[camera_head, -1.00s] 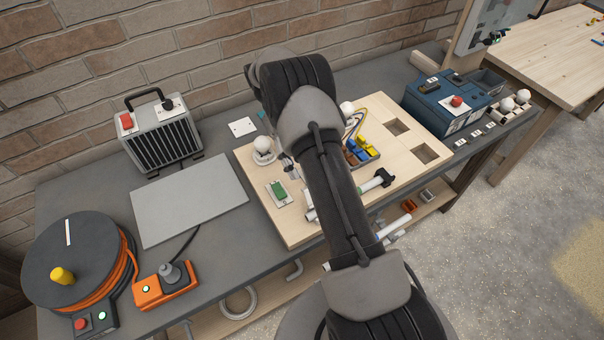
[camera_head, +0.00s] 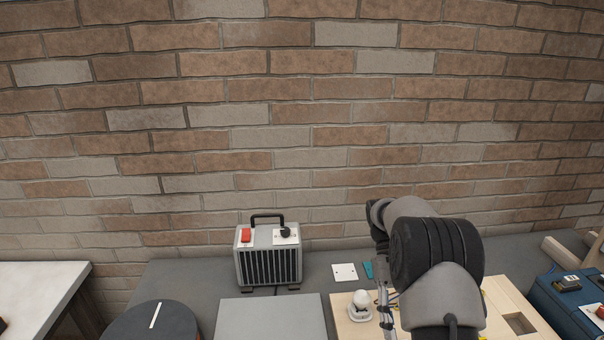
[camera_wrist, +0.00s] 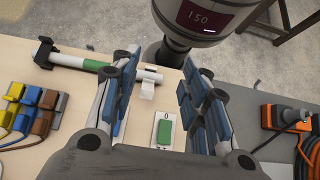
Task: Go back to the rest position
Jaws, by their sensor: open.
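My gripper (camera_wrist: 157,95) is open in the wrist view, with its blue-padded fingers spread apart and nothing between them. It hangs above a pale wooden board. A plate with a green rocker switch (camera_wrist: 164,131) shows on the board, beyond the gap between the fingers. In the head view my arm rises at the lower right, and the gripper's fingers are mostly hidden behind it or out of frame.
A grey heater (camera_head: 268,254) stands by the brick wall on the grey bench. A white bulb in its holder (camera_head: 361,303) sits on the board (camera_head: 500,296) beside my arm. A blue box (camera_head: 572,300) is at the right. In the wrist view a tube with a green band (camera_wrist: 92,65), coloured connectors (camera_wrist: 36,105) and an orange box (camera_wrist: 284,117) surround the gripper.

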